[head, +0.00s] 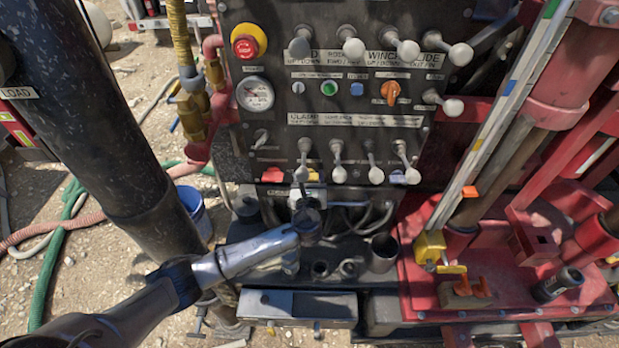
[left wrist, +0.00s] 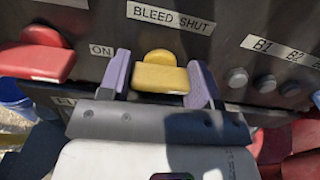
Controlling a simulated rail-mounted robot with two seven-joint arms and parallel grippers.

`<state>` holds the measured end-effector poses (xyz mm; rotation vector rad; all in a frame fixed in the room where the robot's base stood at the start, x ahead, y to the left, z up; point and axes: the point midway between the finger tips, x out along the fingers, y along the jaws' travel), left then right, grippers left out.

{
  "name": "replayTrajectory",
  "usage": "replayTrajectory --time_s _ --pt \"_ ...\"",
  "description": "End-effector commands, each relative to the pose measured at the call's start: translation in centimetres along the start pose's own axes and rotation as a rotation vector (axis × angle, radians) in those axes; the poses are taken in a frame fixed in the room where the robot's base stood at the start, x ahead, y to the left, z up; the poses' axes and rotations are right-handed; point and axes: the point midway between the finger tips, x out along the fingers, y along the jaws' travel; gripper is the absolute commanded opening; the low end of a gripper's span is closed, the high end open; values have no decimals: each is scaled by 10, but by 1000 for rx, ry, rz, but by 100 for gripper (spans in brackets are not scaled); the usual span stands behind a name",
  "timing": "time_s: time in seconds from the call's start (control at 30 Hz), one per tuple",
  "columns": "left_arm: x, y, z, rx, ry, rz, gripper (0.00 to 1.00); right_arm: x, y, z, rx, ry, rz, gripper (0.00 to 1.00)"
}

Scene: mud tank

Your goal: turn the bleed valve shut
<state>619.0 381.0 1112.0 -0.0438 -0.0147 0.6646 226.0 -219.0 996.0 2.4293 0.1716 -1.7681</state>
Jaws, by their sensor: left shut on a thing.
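The yellow bleed valve handle (left wrist: 160,79) is in the middle of the left wrist view, below the "BLEED SHUT" label (left wrist: 168,18). Its bar lies crosswise, with a rounded yellow knob above it. My left gripper (left wrist: 161,84) has one purple finger at each end of the bar and is shut on it. In the head view the yellow handle (head: 306,176) is low on the black panel, partly hidden by my left gripper (head: 304,192), which reaches up to it from below. My right gripper is not in view.
A red handle (left wrist: 38,62) by an "ON" label sits left of the yellow one. Grey buttons (left wrist: 265,82) are to its right. Several grey-knobbed levers (head: 338,174) hang just above. A black ledge with cups (head: 380,255) lies below. A blue bucket (head: 195,212) stands at left.

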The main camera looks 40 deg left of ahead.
Motion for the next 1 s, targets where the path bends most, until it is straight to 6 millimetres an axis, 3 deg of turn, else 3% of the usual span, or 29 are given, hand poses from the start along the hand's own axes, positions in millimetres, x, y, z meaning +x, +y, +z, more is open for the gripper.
replayTrajectory --time_s 0.27,1.0 --pt "0 0 -1 -128 0 1 34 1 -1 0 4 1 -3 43" --pt "0 0 -3 -823 0 1 34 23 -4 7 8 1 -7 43"
